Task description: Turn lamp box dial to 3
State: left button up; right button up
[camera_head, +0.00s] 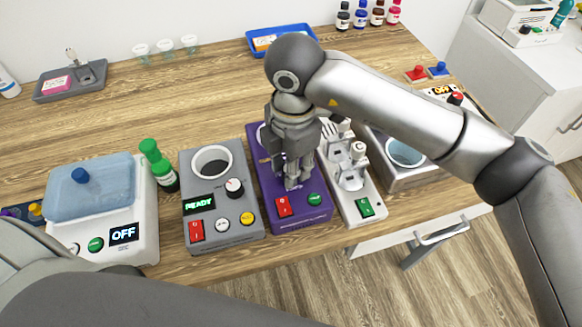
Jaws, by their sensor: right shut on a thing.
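My right gripper (291,183) points down over the purple box (263,188) in the middle of the bench. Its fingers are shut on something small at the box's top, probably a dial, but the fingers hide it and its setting. No label shows that this purple box is the lamp box. A red switch (284,206) and a green button (314,199) sit on its front. The gripper and wrist cover much of its top. My left gripper is out of view; only part of my left arm shows at the lower left.
Close left stands a grey device (222,228) with a READY display and a black-and-white dial (235,187). Close right is a white device (362,211) with a green switch. The bench behind is mostly clear.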

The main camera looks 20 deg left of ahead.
jog(key=shift+m+b, duration=0.35)
jog(key=shift+m, duration=0.25)
jog(key=o, duration=1)
jog(key=shift+o, duration=0.2)
notch_tip(320, 180, up, 12)
jog(key=shift+s, duration=0.15)
jog(key=shift+d, duration=0.1)
